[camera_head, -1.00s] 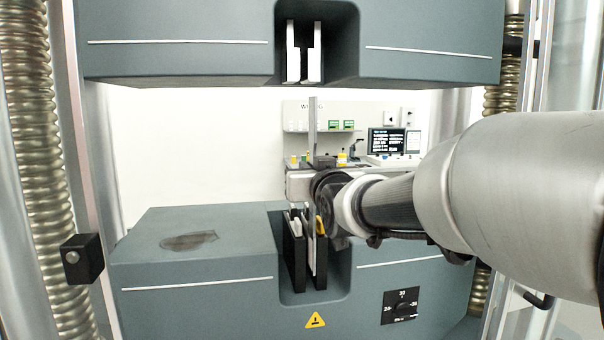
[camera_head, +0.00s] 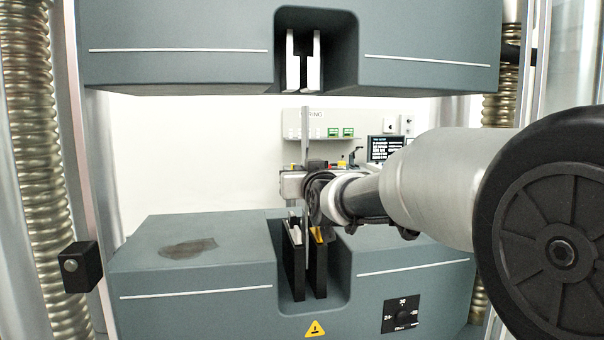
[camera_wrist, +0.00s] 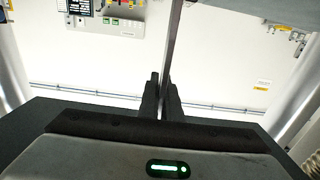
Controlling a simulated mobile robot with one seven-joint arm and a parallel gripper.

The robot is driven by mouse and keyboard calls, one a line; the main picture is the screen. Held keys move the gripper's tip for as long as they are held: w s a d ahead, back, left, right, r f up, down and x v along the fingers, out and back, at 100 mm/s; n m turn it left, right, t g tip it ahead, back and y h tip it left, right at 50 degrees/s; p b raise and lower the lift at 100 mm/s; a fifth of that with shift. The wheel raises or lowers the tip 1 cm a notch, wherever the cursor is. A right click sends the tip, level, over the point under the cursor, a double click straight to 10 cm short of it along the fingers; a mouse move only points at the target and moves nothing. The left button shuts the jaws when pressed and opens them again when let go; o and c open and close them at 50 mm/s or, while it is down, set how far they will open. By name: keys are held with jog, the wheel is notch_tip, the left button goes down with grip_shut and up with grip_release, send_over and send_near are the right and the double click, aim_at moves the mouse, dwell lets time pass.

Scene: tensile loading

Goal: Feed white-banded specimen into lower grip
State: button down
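The specimen (camera_head: 306,130) is a thin, upright grey strip; I cannot make out its white band. My gripper (camera_head: 307,190) is shut on it around mid-length, and the wrist view shows the two dark fingers (camera_wrist: 161,98) on either side of the strip (camera_wrist: 173,38). The strip's lower part hangs at the lower grip, in line with the gap between the black left jaw (camera_head: 294,270) and black right jaw (camera_head: 319,272). Whether it touches a jaw I cannot tell. Its top end is free, below the upper grip (camera_head: 303,72).
The dark grey lower crosshead (camera_head: 200,270) surrounds the lower grip's recess. The upper crosshead (camera_head: 180,60) hangs above with a clear gap between. Metal columns and bellows (camera_head: 38,150) stand at the sides. A bench with a monitor (camera_head: 384,148) is behind.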

jog(key=shift+w+a+p, duration=0.15)
jog(key=shift+w+a, duration=0.05)
jog(key=shift+w, duration=0.75)
jog(key=shift+w+a+p, duration=0.2)
jog(key=shift+w, duration=0.7)
jog(key=shift+w+a+p, duration=0.15)
jog(key=shift+w+a, duration=0.05)
jog(key=shift+w, duration=0.75)
jog(key=shift+f+b, duration=0.2)
jog(key=shift+b, duration=0.2)
